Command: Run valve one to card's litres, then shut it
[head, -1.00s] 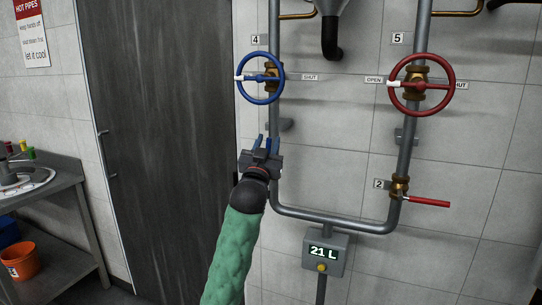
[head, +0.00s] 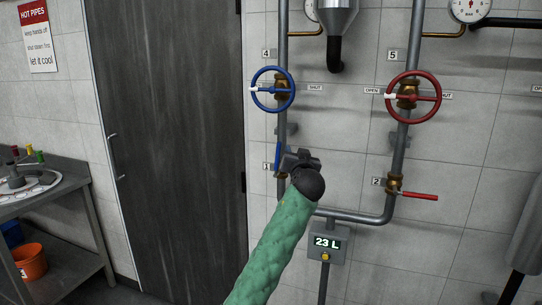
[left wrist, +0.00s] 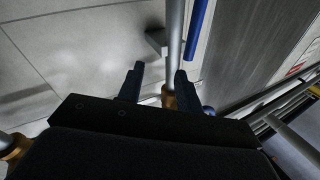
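Valve one has a blue lever (head: 278,157), which stands upright along the left pipe beside the plate marked 1 (head: 267,167). In the left wrist view the blue lever (left wrist: 199,30) runs beside the pipe, and a brass valve body (left wrist: 168,97) shows low between the fingers. My left gripper (head: 300,157) is just right of the lever in the head view and hides part of the valve. In the left wrist view my left gripper (left wrist: 158,78) has its fingers apart, with the lever outside them. The litre display (head: 325,243) reads 23 L. No card with litres is readable. My right gripper is out of view.
Above is blue wheel valve 4 (head: 272,90), with red wheel valve 5 (head: 414,97) to the right. Valve 2 has a red lever (head: 420,196) pointing right. A hot-pipes sign (head: 38,37) hangs left of the dark door (head: 170,130). A bench with an orange bucket (head: 30,262) stands left.

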